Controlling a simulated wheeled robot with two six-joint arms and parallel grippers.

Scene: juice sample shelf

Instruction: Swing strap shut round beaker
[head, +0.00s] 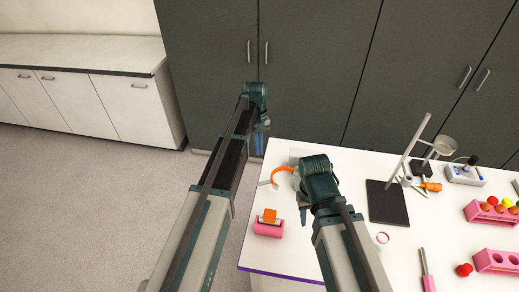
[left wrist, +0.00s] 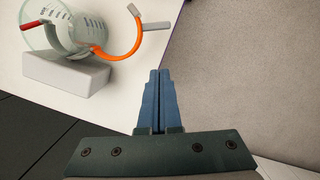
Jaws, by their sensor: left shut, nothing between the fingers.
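The clear glass beaker (left wrist: 72,36) with dark graduation marks shows at the upper left of the left wrist view, behind a pale grey block (left wrist: 66,74). An orange curved strap (left wrist: 137,42) stands swung out beside it, with a grey tab (left wrist: 158,26) at the bend. The strap also shows in the head view (head: 281,170) at the table's left edge, the beaker there mostly hidden by my right arm. My left gripper (left wrist: 158,72) is shut and empty, apart from the strap, beyond the table edge (head: 261,140). My right gripper (head: 303,214) points down near the strap; its jaw gap is unclear.
On the white table (head: 340,255) lie a pink block with an orange top (head: 268,227), a stand with a dark base (head: 387,203) and pink racks (head: 495,261). Dark cabinets (head: 310,70) stand behind. Floor (head: 110,180) is clear to the left.

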